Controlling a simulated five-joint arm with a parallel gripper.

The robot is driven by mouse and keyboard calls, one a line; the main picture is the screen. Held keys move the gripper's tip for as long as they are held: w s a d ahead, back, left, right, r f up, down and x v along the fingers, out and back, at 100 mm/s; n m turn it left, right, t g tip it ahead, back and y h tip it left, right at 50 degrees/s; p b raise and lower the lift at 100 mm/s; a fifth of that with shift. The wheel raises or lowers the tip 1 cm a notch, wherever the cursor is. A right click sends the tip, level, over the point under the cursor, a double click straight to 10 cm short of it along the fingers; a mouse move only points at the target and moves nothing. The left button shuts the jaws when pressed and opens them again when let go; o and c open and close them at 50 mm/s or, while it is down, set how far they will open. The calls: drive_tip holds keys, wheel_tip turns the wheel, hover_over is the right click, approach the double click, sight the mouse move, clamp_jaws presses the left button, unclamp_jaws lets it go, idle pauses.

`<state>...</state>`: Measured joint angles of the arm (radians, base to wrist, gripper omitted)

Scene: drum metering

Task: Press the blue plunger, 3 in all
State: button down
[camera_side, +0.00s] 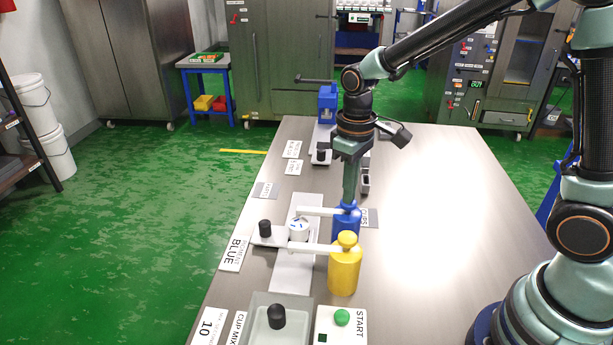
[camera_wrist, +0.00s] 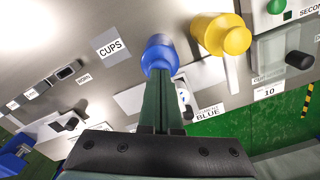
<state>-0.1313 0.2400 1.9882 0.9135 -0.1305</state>
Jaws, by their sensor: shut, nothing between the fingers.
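The blue pump bottle (camera_side: 346,224) stands on the table with its blue plunger (camera_side: 348,206) on top and a white spout pointing left. In the wrist view the blue pump (camera_wrist: 160,50) shows just beyond my fingertips. My gripper (camera_side: 348,199) is shut and empty, pointing straight down on the blue plunger; it appears to touch it. How far the plunger is pushed down I cannot tell. My shut fingers also show in the wrist view (camera_wrist: 160,76). A white cup (camera_side: 298,232) stands below the end of the blue spout.
A yellow pump bottle (camera_side: 345,272) stands close in front of the blue one, its spout also pointing left. A green START button (camera_side: 342,316) and a grey tray (camera_side: 258,331) are at the near edge. A BLUE card (camera_side: 236,254) lies at the left. The table's right side is clear.

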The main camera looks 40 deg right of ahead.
drive_tip(key=shift+r, duration=3.2)
drive_tip(key=shift+f, duration=2.2)
drive_tip(key=shift+f, duration=0.2)
drive_tip(key=shift+f, duration=0.35)
